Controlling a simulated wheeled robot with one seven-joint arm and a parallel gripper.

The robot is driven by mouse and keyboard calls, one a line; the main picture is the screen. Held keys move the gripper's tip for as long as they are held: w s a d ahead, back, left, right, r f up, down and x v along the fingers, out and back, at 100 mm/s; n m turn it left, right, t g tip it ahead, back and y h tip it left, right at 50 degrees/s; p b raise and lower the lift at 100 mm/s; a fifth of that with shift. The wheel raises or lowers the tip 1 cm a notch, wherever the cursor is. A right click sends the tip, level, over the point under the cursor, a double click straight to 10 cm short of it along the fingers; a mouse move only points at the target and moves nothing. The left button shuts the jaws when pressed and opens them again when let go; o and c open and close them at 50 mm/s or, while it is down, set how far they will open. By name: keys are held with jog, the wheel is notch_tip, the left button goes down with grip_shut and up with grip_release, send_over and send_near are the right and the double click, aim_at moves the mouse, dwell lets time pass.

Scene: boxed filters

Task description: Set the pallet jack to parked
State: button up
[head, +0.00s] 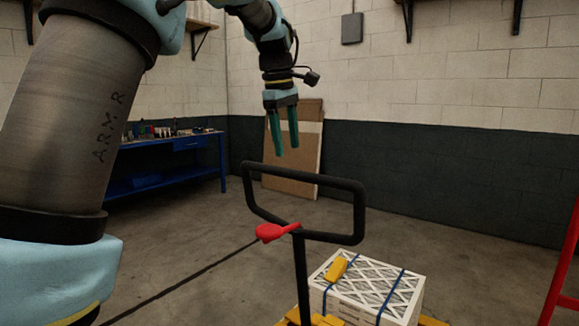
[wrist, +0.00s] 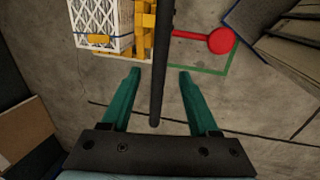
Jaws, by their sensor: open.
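The pallet jack has a black loop handle (head: 352,205) on an upright post (head: 301,280), with a yellow body at the bottom of the head view. A red lever (head: 270,232) with a rounded end sticks out to the left of the post below the loop. My gripper (head: 283,147) is open and empty, pointing down above the far left part of the loop. In the wrist view, the black handle (wrist: 162,55) runs between the fingertips in the picture; its depth is unclear. The red lever (wrist: 219,41) lies to the right of it there, apart from the fingers.
A strapped stack of white filters (head: 385,283) with a yellow item (head: 337,269) on top sits beside the post. A blue workbench (head: 175,160) and leaning brown boards (head: 293,165) stand at the back. A red frame (head: 562,265) is at the right edge.

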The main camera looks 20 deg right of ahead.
jog(key=f, duration=0.4)
jog(key=d+f, duration=0.1)
jog(key=f, duration=0.1)
jog(key=shift+w+f+p, duration=0.25)
jog(key=shift+w+p, duration=0.1)
grip_shut()
dwell(1.1)
